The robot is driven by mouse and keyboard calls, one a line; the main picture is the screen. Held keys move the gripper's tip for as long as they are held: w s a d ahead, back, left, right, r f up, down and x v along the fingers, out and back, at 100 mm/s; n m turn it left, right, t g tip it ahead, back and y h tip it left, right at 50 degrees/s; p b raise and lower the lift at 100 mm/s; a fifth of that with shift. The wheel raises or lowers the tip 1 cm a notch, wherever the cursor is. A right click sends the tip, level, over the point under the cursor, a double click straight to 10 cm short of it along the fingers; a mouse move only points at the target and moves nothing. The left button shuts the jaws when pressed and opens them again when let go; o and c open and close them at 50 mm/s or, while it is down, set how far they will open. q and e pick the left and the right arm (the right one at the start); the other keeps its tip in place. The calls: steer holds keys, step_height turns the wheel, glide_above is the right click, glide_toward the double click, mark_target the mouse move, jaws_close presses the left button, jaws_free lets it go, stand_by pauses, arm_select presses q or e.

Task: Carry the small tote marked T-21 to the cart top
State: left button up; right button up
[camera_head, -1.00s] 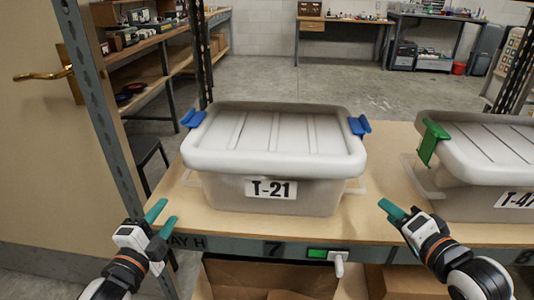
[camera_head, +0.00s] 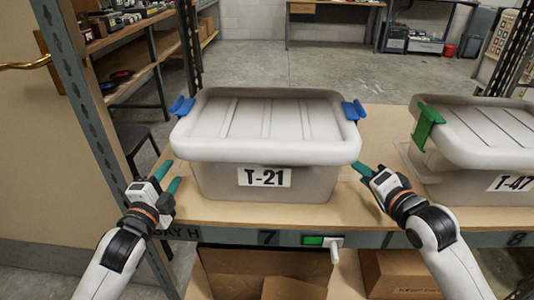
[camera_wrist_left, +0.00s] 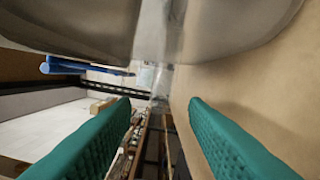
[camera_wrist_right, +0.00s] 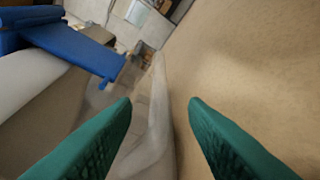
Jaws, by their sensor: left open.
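The tote marked T-21 (camera_head: 218,181) is a grey-white box with a ribbed lid and blue latches (camera_head: 353,110) at its sides. It stands on the wooden shelf (camera_head: 240,214). My left gripper (camera_head: 168,176) is open and empty near the tote's left front corner; the tote's side fills the top of the left wrist view (camera_wrist_left: 70,25). My right gripper (camera_head: 365,172) is near its right front corner. In the right wrist view its fingers (camera_wrist_right: 160,115) stand apart, with a pale handle bar (camera_wrist_right: 157,120) of the tote showing between them.
A similar tote marked T-47 (camera_head: 462,180) with a green latch stands close on the right. A metal upright (camera_head: 75,90) stands at the left. Cardboard boxes (camera_head: 400,272) sit below the shelf. The cart is not in view.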

mark_target(174, 167)
arm_select(q)
steer(key=shift+w+d, duration=0.25)
steer(key=shift+w, duration=1.05)
steer(key=shift+w+d, duration=0.2)
steer(key=shift+w, duration=1.05)
arm_select(e)
steer(key=shift+x, duration=2.6)
arm_select(q)
steer(key=shift+r, duration=0.1)
steer(key=shift+c, duration=0.3)
arm_select(e)
steer(key=shift+c, duration=0.4)
arm_select(q)
jaws_close()
arm_select(e)
jaws_close()
arm_select(q)
steer(key=shift+r, duration=0.3)
arm_select(e)
steer(key=shift+r, duration=0.25)
